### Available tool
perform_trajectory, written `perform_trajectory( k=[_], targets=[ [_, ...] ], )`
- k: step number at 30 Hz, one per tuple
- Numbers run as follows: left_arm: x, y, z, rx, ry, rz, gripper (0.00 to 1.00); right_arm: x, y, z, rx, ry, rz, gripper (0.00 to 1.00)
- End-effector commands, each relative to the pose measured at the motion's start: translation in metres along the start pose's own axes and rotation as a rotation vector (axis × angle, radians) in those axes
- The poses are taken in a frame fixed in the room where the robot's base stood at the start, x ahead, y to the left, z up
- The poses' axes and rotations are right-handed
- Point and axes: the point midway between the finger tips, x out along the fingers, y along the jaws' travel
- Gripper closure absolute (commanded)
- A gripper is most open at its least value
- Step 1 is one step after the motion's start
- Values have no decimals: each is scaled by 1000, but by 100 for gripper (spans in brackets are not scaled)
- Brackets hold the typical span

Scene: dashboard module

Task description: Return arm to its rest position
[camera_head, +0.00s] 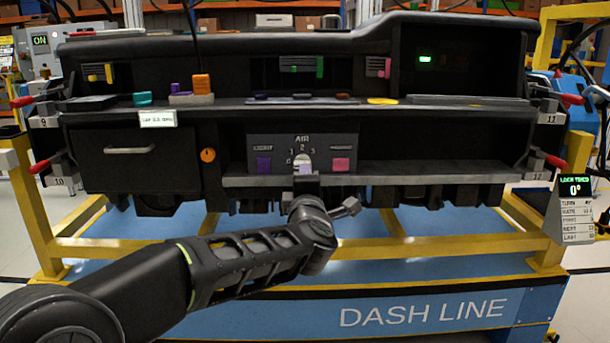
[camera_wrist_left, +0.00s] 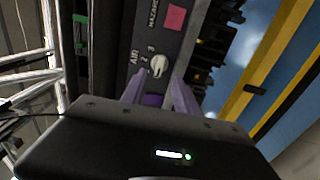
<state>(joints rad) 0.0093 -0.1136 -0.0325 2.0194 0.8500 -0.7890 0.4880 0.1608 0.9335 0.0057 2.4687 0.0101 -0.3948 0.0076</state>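My left arm comes in from the left in the head view, and its gripper (camera_head: 305,172) is in front of the dashboard's AIR panel (camera_head: 262,143). In the left wrist view the two purple fingers (camera_wrist_left: 157,84) stand apart with a gap between them, open. The pale AIR knob (camera_wrist_left: 157,65) is seen just past the fingertips; I cannot tell whether they touch it. The knob (camera_head: 302,160) is partly hidden by the gripper in the head view. A purple switch (camera_wrist_left: 152,100) shows behind the gap between the fingers. My right gripper is not in view.
The dashboard (camera_head: 225,55) sits on a yellow frame (camera_head: 85,248) with red-handled clamps (camera_head: 555,165) at its sides. A shelf ledge (camera_head: 400,179) runs under the panel. A small screen (camera_head: 575,185) stands at the right. Space in front of the dashboard, right of my arm, looks clear.

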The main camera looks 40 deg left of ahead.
Motion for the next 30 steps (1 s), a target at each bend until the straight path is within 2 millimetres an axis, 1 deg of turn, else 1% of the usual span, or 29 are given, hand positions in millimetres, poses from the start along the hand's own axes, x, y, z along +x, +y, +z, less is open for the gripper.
perform_trajectory(
  k=[17, 18, 20, 23, 26, 27, 29, 30],
  targets=[
    [0, -1, 1, 18, -4, -3, 64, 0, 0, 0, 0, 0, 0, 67],
    [0, -1, 4, 44, -16, -3, 64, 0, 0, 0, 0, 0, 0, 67],
    [-2, -5, 16, 132, -64, 3, 64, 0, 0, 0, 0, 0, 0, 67],
    [-8, -31, 46, 295, -162, -8, 64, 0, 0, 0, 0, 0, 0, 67],
    [-15, -80, 81, 462, -274, -44, 64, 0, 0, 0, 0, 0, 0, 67],
    [-20, -104, 95, 532, -326, -63, 64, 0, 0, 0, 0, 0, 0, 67],
    [-30, -146, 116, 637, -410, -97, 64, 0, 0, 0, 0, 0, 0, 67],
    [-38, -176, 128, 707, -470, -121, 64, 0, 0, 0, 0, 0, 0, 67]
  ],
)
